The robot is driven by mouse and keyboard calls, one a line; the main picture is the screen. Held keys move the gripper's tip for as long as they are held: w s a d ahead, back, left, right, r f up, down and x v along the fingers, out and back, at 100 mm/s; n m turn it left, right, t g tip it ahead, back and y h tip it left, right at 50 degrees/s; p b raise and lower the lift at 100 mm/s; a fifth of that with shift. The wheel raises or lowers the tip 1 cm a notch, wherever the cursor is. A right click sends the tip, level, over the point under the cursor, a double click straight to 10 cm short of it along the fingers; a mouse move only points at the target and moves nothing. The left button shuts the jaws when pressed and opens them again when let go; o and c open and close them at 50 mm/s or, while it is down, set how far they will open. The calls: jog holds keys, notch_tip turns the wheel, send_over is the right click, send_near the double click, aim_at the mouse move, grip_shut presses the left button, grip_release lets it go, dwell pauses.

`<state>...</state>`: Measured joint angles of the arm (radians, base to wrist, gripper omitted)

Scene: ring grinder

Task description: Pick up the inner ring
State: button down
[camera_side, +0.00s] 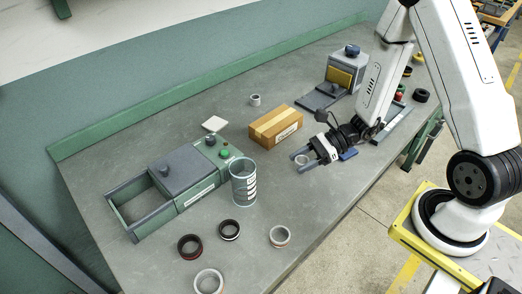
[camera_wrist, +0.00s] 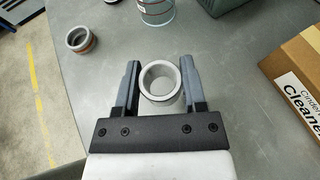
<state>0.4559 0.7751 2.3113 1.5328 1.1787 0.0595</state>
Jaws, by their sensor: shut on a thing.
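A small light grey ring (camera_wrist: 160,97) sits between the two fingers of my gripper (camera_wrist: 159,66) in the wrist view, its open top facing the camera. My gripper is shut on this ring, one finger on each side. In the side view my gripper (camera_side: 298,161) is low over the bench, right of the middle, and the ring (camera_side: 302,158) shows partly between the fingers. Whether the ring still touches the bench is hard to tell.
A cardboard box (camera_side: 275,127) stands close behind my gripper. A clear cylinder (camera_side: 243,184) and a grey-green machine (camera_side: 185,175) stand left. Several other rings, such as a red-brown-banded one (camera_side: 280,236), lie at the front. A blue part (camera_side: 348,154) lies beside my gripper.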

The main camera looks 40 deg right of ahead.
aim_at(302, 159)
jog(key=shift+r, duration=2.45)
